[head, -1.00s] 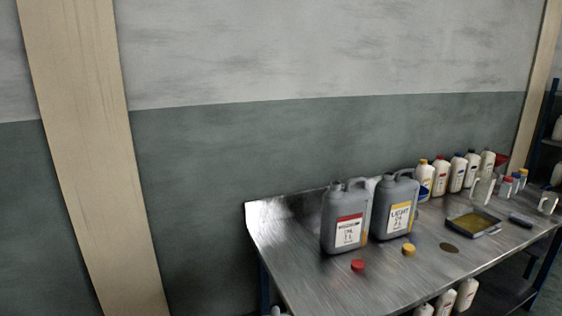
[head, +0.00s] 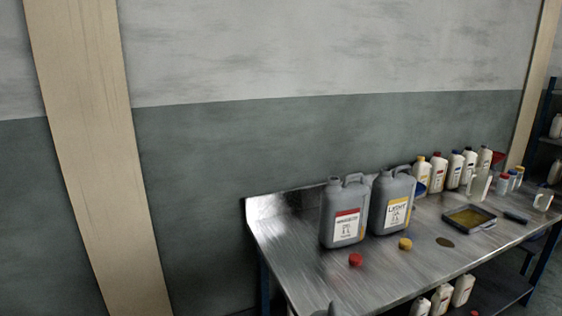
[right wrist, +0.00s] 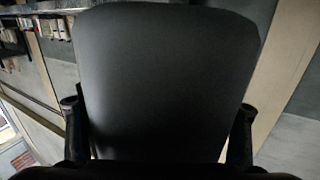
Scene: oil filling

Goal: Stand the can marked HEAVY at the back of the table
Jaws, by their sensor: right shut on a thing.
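In the right wrist view a large dark can (right wrist: 165,75) fills the middle, with no marking readable on its visible face. My right gripper (right wrist: 158,108) is shut on it, one finger at each side. In the head view two grey cans stand upright on the metal table (head: 300,262). One can (head: 340,205) has a red-topped label too small to read surely; the other (head: 390,190) has a yellow label reading LIGHT. No HEAVY marking is legible. My left gripper is in neither current view.
A red cap (head: 355,260) and a yellow cap (head: 405,244) lie before the cans. A brown spot (head: 445,242) and a tray with yellowish liquid (head: 468,218) are farther right. Several white bottles (head: 455,170) line the back. The table's left end is bare.

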